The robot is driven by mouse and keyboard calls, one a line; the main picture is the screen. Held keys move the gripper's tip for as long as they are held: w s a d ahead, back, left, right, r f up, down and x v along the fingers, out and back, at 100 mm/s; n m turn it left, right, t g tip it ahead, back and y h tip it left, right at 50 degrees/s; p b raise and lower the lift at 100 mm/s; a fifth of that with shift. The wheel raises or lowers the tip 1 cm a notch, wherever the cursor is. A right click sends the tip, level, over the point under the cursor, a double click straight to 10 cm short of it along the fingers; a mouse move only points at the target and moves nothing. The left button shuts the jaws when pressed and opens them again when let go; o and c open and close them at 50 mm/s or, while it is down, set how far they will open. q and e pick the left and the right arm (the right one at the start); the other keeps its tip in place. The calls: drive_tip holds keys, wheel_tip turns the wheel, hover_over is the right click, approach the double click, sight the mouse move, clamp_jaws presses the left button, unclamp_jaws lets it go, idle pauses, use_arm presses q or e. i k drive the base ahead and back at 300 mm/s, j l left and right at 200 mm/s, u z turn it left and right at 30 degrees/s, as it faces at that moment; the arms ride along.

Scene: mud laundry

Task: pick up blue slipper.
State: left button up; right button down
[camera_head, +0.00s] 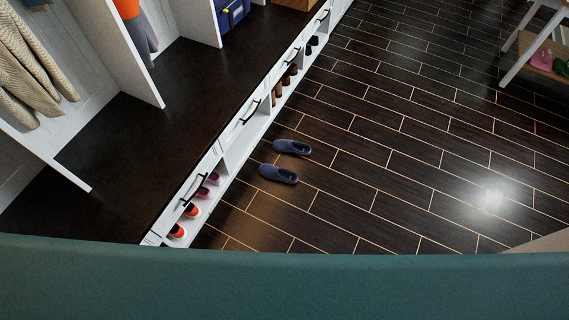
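A pair of dark blue slippers lies on the dark plank floor, just right of the white bench unit. One blue slipper (279,174) is nearer to me. The other blue slipper (292,147) lies a little farther away, apart from the first. Both point toward the right with their open ends toward the bench. Neither of my grippers shows in the head view. Nothing touches the slippers.
The white bench (247,119) has a dark top (180,90), drawers with black handles and shoes in its lower cubbies. A white-legged rack (522,45) with pink and green shoes stands at the upper right. The floor (400,140) between is clear. A teal band crosses the bottom.

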sight(268, 172)
drive_tip(key=i+l+z, duration=0.15)
drive_tip(key=i+z, duration=0.75)
drive_tip(key=i+j+z, duration=0.15)
drive_tip(key=i+z, duration=0.3)
drive_tip(key=i+l+z, duration=0.15)
drive_tip(key=i, duration=0.75)
drive_tip(key=i+u, duration=0.3)
drive_tip(key=u, duration=0.15)
drive_tip(key=i+u, duration=0.25)
drive_tip(key=u, duration=0.2)
drive_tip(key=i+l+u, duration=0.25)
drive_tip(key=u, duration=0.2)
drive_tip(key=i+u, duration=0.15)
drive_tip(key=u, duration=0.3)
drive_tip(key=i+u, duration=0.1)
drive_tip(key=u, duration=0.35)
drive_tip(key=i+l+u, duration=0.1)
drive_tip(key=u, duration=0.35)
drive_tip(key=i+l+u, duration=0.1)
drive_tip(key=u, duration=0.35)
drive_tip(key=l+u, duration=0.25)
drive_tip(key=u, duration=0.2)
drive_tip(key=i+l+u, duration=0.1)
drive_tip(key=u, duration=0.35)
